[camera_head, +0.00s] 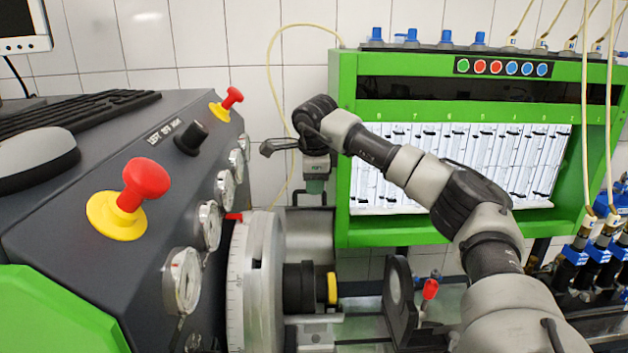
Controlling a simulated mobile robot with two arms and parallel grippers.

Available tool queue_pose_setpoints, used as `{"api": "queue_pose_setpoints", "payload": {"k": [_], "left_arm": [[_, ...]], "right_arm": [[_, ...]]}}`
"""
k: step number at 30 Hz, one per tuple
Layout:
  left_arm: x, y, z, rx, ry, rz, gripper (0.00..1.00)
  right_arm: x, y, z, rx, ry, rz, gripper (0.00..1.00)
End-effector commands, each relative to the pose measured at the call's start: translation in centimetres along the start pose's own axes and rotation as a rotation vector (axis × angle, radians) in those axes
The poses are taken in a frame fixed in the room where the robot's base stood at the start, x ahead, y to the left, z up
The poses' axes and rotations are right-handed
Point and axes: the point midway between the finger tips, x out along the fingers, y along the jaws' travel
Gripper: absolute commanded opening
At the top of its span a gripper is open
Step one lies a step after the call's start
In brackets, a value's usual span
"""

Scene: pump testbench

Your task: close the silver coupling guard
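The silver coupling guard (310,236) appears to be the grey metal panel standing raised behind the black coupling with a yellow ring (301,288). The coupling is uncovered from above and in front. My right arm comes in from the lower right and reaches up over the bench. My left gripper is not in view.
A large graduated silver disc (256,285) stands left of the coupling. The dark console (90,210) with red knobs and gauges fills the left. A green-framed tube panel (343,150) stands behind my arm. A black upright bracket (399,295) and a red-handled lever (430,289) are at right.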

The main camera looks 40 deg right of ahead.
Motion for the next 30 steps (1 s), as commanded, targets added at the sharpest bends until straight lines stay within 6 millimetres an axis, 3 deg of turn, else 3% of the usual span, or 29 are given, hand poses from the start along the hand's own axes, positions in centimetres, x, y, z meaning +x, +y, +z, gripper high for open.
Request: {"api": "queue_pose_setpoints", "payload": {"k": [6,14,22,30], "left_arm": [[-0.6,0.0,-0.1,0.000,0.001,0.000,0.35],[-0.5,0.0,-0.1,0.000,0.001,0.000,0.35],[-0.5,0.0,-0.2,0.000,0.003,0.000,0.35],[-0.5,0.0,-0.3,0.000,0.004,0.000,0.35]], "right_arm": [[1.6,0.0,0.0,0.001,-0.001,0.000,0.38],[1.7,0.0,0.0,0.001,-0.001,-0.001,0.38],[1.7,0.0,0.0,0.000,-0.001,-0.001,0.00],[1.7,0.0,-0.1,0.000,-0.001,-0.003,0.00]]}}
